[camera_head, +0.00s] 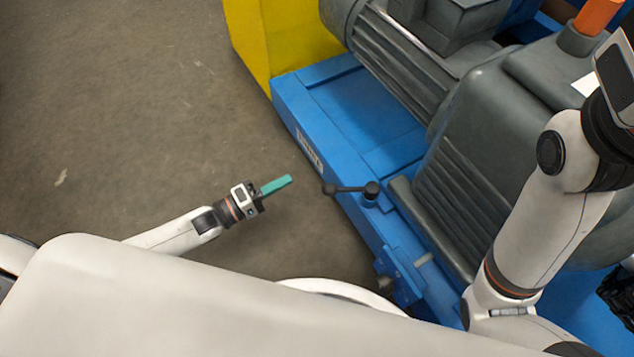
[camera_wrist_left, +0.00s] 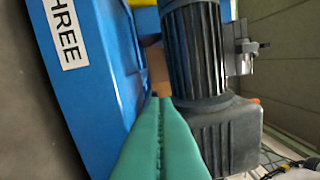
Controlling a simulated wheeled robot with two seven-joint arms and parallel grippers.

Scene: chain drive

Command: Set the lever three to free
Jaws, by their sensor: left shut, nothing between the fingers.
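The lever (camera_head: 350,189) is a dark rod with a round knob at its left end and a thicker hub at its right end. It sits on the blue base frame (camera_head: 296,113) and sticks out past its edge. In the left wrist view a white label (camera_wrist_left: 66,33) on the blue frame reads "HREE", its first letter cut off. My left gripper (camera_head: 289,180) has green fingers, shut and empty, a short gap left of the lever's knob. The shut fingers (camera_wrist_left: 160,140) also show in the left wrist view. The lever is not visible there. My right gripper is not in view.
A grey ribbed motor (camera_head: 405,65) and a grey housing (camera_head: 490,130) stand on the blue frame. A yellow block (camera_head: 250,40) is at the far end. My right arm crosses the right side. Floor left of the frame is clear.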

